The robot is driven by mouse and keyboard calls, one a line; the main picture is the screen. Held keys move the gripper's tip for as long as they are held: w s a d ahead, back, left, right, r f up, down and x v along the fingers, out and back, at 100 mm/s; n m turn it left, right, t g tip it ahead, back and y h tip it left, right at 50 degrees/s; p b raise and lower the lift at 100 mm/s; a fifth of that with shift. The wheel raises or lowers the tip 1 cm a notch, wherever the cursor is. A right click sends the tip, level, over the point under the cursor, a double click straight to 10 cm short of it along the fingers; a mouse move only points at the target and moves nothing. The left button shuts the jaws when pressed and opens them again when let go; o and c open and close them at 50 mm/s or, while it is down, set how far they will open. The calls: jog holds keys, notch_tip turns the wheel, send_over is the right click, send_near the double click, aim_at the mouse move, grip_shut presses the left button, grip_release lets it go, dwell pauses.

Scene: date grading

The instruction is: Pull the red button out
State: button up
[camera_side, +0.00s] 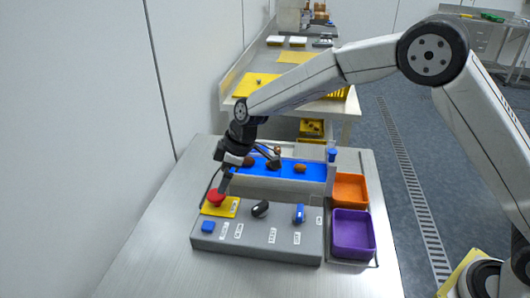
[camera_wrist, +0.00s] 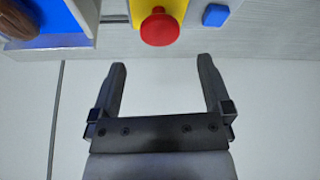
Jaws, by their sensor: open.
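The red button (camera_side: 215,196) is a round red mushroom head on a yellow plate (camera_side: 221,208), at the left of the grey control panel (camera_side: 262,240) in the side view. In the wrist view the red button (camera_wrist: 159,27) stands at the top centre on its yellow plate. My gripper (camera_side: 223,182) is over the left end of the panel, close to the button. In the wrist view my gripper (camera_wrist: 163,65) is open and empty, its two fingers apart, with the button beyond the tips and roughly midway between them.
A blue button (camera_side: 208,227), a black knob (camera_side: 260,209) and a blue switch (camera_side: 299,213) are on the panel. A blue belt (camera_side: 285,178) with several brown dates runs behind. An orange bin (camera_side: 351,190) and a purple bin (camera_side: 352,234) stand at right.

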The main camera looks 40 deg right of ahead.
aim_at(217, 198)
jog(key=shift+x, duration=2.8)
jog(key=shift+r, duration=0.1)
grip_shut()
